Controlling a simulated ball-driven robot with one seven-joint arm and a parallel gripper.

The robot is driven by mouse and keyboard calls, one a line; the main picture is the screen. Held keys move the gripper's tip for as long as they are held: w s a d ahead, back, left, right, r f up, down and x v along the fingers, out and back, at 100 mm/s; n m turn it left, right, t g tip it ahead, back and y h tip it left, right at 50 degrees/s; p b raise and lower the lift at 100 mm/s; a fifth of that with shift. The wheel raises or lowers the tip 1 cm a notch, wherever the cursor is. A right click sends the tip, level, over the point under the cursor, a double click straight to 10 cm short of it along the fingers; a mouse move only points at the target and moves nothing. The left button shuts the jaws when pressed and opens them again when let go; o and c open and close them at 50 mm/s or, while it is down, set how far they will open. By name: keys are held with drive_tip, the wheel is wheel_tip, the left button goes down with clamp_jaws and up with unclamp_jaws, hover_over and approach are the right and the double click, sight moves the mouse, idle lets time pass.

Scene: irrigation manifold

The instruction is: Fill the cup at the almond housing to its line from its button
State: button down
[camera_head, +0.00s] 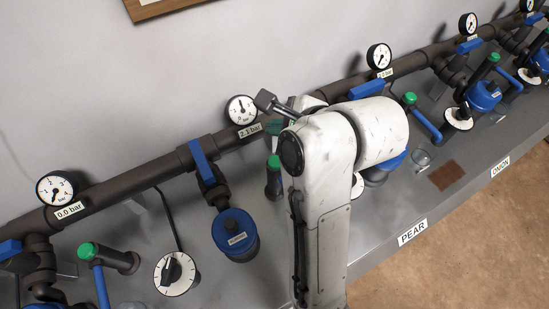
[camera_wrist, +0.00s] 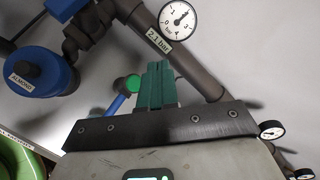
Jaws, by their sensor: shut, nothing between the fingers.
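The almond housing (camera_wrist: 35,72) is the blue, labelled body at the left of the wrist view. A blue housing (camera_head: 235,235) left of my arm in the head view appears to be the same one; its label is too small to read. A green button (camera_wrist: 132,83) shows just behind my fingers; a green-capped stem (camera_head: 273,163) stands beside my arm. My gripper (camera_wrist: 157,70) has its teal fingers together and empty, in front of the pipe and near the button. Contact cannot be told. I cannot make out the almond cup or its line; my arm hides part of the bench.
A gauge (camera_wrist: 178,19) above the pipe has a 2.1 bar tag. A white dial (camera_head: 174,273) stands left of the housing. Other stations with blue housings (camera_head: 484,96) line the pipe. A clear cup (camera_head: 421,158) stands near the PEAR label (camera_head: 412,232). The wall is close behind.

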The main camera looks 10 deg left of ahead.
drive_tip(key=b, duration=0.7)
hover_over(277, 163)
wheel_tip(277, 163, down, 8)
drive_tip(key=shift+r, duration=0.1)
drive_tip(key=shift+f, duration=0.5)
drive_tip(key=shift+f+b, duration=0.1)
drive_tip(key=shift+b, duration=0.2)
idle(1.0)
drive_tip(key=shift+f, duration=0.3)
drive_tip(key=shift+f+b, duration=0.4)
drive_tip(key=shift+f, duration=0.2)
idle(0.7)
drive_tip(key=shift+r, duration=0.15)
drive_tip(key=shift+r+p, duration=0.85)
drive_tip(key=shift+p, duration=0.25)
